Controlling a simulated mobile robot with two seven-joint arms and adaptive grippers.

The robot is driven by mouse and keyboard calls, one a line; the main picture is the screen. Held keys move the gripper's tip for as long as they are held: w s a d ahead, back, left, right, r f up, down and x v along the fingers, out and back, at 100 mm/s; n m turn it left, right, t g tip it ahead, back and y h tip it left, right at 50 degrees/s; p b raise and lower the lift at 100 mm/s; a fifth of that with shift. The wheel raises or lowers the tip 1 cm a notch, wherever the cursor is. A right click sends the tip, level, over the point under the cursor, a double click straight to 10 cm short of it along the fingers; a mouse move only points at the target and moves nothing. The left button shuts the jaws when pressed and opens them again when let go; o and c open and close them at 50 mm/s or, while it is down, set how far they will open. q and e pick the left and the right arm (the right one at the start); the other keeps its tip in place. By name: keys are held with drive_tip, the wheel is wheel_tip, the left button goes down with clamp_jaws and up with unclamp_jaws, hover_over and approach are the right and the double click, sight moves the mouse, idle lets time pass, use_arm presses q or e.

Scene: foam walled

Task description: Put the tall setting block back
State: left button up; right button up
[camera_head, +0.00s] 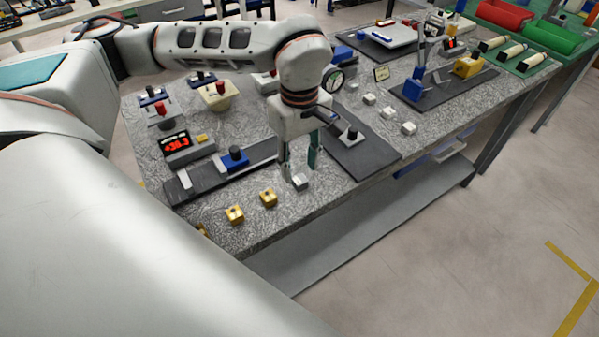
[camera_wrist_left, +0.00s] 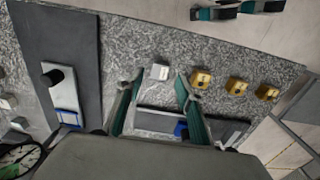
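My left gripper (camera_head: 299,168) points down over the front of the granite table (camera_head: 330,203). Its two teal fingers are apart, with nothing held between them; they also show in the left wrist view (camera_wrist_left: 164,88). A small pale grey block (camera_head: 301,182) sits on the granite just at the fingertips. In the left wrist view this block (camera_wrist_left: 160,72) shows between the tips, apart from both. I cannot tell which block is the tall setting block. Part of what looks like my right gripper (camera_wrist_left: 238,10) shows at the top edge of the left wrist view; its opening is unclear.
Yellow blocks (camera_head: 268,197) stand left of the grey block. Behind is a dark rail with a blue slider (camera_head: 234,158) and a red display (camera_head: 176,143). On the right lies a dark mat (camera_head: 374,157) with a black-knobbed piece (camera_head: 350,134). More pale blocks (camera_head: 388,112) stand beyond.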

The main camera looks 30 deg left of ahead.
sight(300, 179)
use_arm(q)
wheel_tip(300, 179, up, 8)
drive_tip(key=shift+r, duration=0.15)
idle(0.6)
